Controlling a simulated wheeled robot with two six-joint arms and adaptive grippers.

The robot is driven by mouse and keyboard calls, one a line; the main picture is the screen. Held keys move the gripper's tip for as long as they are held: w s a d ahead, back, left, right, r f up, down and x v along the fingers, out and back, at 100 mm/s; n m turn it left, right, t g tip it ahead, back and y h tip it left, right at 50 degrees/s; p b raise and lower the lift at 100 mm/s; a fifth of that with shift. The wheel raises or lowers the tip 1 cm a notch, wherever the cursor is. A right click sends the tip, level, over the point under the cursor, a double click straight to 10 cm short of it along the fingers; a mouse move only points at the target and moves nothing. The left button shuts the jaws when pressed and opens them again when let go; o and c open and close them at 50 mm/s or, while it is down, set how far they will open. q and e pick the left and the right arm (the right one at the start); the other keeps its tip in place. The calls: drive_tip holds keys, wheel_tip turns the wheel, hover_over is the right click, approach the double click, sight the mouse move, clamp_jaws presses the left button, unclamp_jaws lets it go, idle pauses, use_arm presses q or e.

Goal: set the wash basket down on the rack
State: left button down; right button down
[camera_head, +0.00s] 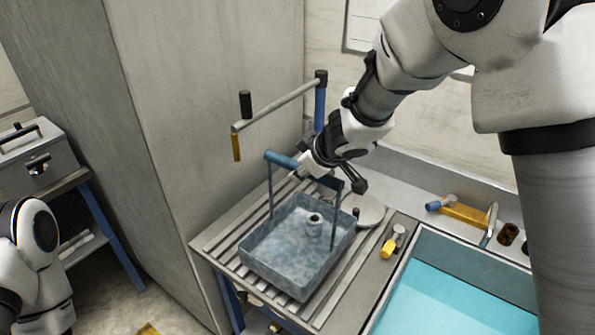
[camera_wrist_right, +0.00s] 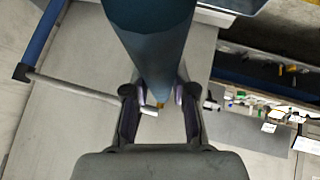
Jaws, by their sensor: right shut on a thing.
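The wash basket (camera_head: 270,262) is a blue-grey, see-through open box with a raised blue bar handle (camera_head: 280,159). It is level over the slatted grey rack (camera_head: 229,239), resting on it or just above it; I cannot tell which. A small grey round part (camera_head: 314,224) is inside the basket. My right gripper (camera_head: 307,170) is shut on the handle bar, at its right part. In the right wrist view the dark blue handle (camera_wrist_right: 152,40) runs between the two fingers. My left arm shows at the lower left, but its gripper is out of view.
A blue-filled tank (camera_head: 450,292) lies right of the rack. A yellow-and-white fitting (camera_head: 392,241) sits between them. A grey rail (camera_head: 277,103) on posts stands behind the rack, near a tall grey cabinet wall (camera_head: 200,90). A yellow tool (camera_head: 462,211) lies on the back ledge.

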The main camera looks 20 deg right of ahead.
drive_tip(key=shift+w, duration=0.4)
wheel_tip(320, 180, down, 4)
drive_tip(key=shift+r+b, duration=0.25)
drive_tip(key=shift+b, duration=1)
drive_tip(key=c, duration=1)
unclamp_jaws()
drive_tip(key=shift+s, duration=0.1)
drive_tip(key=shift+o, duration=0.2)
